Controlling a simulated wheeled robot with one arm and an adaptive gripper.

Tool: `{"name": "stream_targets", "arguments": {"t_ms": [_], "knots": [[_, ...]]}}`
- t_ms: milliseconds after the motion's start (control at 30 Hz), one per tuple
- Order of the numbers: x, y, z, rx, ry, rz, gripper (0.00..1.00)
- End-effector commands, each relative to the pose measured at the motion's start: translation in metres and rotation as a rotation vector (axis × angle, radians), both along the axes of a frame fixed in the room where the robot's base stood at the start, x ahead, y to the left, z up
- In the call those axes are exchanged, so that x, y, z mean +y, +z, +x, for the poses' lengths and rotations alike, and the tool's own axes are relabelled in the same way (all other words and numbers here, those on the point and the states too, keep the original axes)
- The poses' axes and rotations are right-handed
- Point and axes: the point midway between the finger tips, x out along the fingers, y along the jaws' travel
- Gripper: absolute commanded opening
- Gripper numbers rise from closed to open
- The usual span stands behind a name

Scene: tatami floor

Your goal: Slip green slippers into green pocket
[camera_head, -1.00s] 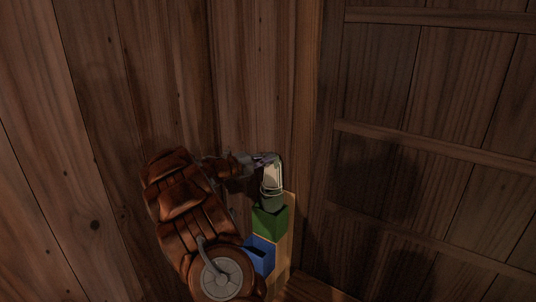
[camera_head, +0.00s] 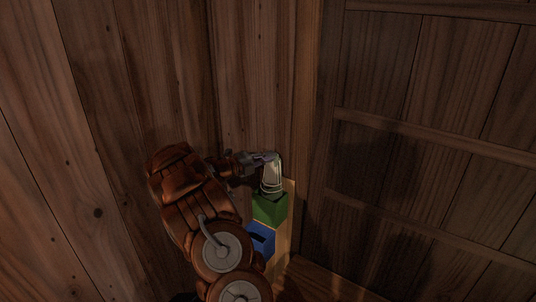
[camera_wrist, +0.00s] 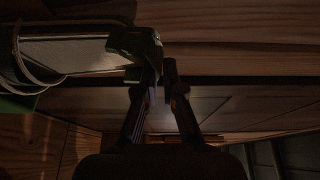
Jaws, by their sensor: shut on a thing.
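The slippers (camera_head: 271,177) look pale with light rims and hang upright, with their lower end at the mouth of the green pocket (camera_head: 270,208). How far that end is inside I cannot tell. My gripper (camera_head: 268,157) is shut on their upper end. In the wrist view the slippers (camera_wrist: 75,55) stretch to the left from my gripper (camera_wrist: 156,68), with pale looped rims at their far end. The green pocket (camera_wrist: 15,104) seems to show at the left edge there, dimly lit.
A blue pocket (camera_head: 261,239) sits just below the green one on the same light wooden board (camera_head: 290,215). Wooden plank walls (camera_head: 260,80) stand close behind and to the right. The light is dim.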

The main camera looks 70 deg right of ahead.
Motion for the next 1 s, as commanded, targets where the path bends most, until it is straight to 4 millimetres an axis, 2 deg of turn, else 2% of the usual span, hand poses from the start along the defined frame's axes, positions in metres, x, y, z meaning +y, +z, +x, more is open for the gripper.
{"name": "stream_targets", "arguments": {"t_ms": [267, 300, 567, 867, 1000], "knots": [[0.0, -0.0007, 0.0001, 0.0, 0.0, 0.0, 0.0], [0.0, -0.0007, 0.0001, 0.0, 0.0, 0.0, 0.1], [0.0, -0.0008, 0.0002, 0.0, 0.001, 0.0, 0.36], [0.0008, -0.0009, 0.0009, 0.001, 0.001, 0.001, 0.36], [0.0087, -0.0003, 0.0074, 0.001, 0.003, 0.0, 0.36]]}}
